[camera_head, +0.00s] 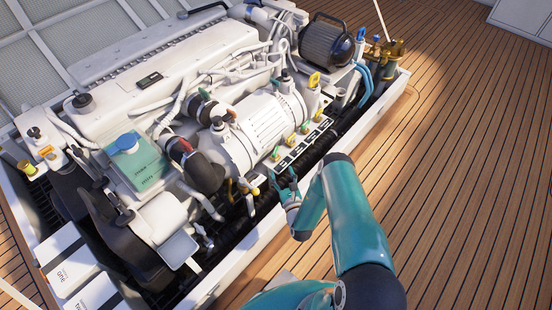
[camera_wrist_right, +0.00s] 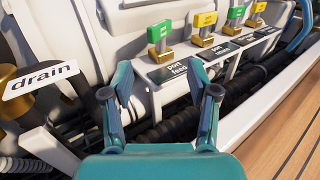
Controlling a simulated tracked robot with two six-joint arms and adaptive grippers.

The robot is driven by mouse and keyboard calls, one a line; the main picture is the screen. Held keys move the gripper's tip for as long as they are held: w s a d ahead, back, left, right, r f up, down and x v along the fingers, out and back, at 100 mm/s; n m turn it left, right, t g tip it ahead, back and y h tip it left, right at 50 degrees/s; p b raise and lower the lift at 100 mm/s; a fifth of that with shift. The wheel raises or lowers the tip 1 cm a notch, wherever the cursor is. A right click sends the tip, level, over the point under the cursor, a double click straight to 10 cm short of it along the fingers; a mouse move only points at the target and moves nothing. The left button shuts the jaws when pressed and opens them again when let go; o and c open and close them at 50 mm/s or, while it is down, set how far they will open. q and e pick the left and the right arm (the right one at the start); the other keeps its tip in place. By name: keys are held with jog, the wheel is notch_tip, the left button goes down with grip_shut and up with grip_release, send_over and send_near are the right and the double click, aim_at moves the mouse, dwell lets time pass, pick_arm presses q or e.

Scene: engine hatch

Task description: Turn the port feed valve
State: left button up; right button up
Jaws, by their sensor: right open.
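The port feed valve (camera_wrist_right: 160,40) has a green handle on a brass body, above a black label reading "port feed" in the right wrist view. In the head view the row of valves stands along the front side of the white engine, and the port feed valve (camera_head: 275,154) is at its near left end. My right gripper (camera_wrist_right: 168,85) is open and empty, its two fingers pointing toward the port feed label, apart from the valve. In the head view my right gripper (camera_head: 284,177) is just below the valve row. My left gripper is not in view.
More valves with yellow and green handles (camera_wrist_right: 204,24) continue to the right. A "drain" label (camera_wrist_right: 42,80) and black pipe are at left. A black corrugated hose (camera_wrist_right: 185,122) runs under the valves. The white hatch edge (camera_head: 262,229) lies below; wooden deck (camera_head: 470,150) is clear at right.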

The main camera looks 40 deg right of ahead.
aim_at(276, 156)
jog(key=b+x, duration=0.2)
jog(key=x, duration=0.7)
